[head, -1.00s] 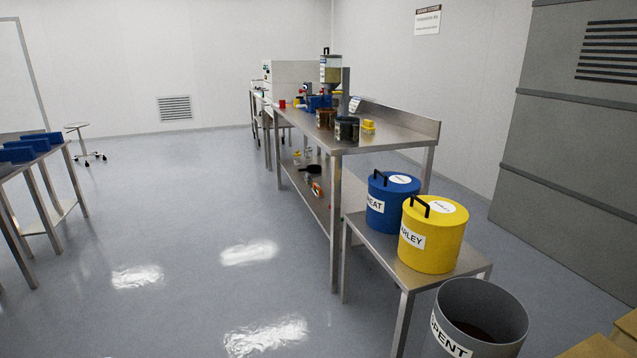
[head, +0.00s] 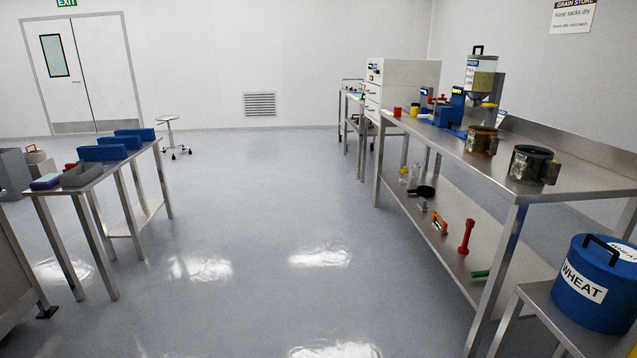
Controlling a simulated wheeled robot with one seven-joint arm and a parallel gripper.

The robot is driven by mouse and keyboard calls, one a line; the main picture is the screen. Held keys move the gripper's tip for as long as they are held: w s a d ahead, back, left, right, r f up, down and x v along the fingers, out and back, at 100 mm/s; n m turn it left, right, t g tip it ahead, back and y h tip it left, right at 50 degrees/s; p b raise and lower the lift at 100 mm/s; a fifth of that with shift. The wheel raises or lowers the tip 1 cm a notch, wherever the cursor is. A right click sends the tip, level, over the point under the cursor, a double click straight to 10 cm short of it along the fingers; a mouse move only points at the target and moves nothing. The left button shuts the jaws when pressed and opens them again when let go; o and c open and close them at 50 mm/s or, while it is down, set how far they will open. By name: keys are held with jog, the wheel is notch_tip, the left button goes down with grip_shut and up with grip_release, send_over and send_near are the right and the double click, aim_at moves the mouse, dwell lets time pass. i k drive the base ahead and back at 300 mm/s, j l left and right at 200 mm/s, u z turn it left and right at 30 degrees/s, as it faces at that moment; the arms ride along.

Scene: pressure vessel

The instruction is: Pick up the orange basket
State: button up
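A brownish-orange round container (head: 481,141) with a side block stands on top of the long steel bench (head: 590,182) at the right. A small orange item (head: 439,222) lies on the lower shelf of this bench, too small to name. My gripper is not in view.
A dark round container (head: 532,164) and a clear hopper (head: 482,75) stand on the bench. A blue WHEAT drum (head: 597,283) is at lower right. A steel table with blue bins (head: 103,153) is at left. Open floor (head: 270,220) lies between.

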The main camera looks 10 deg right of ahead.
aim_at(483, 141)
jog(key=i, duration=1.85)
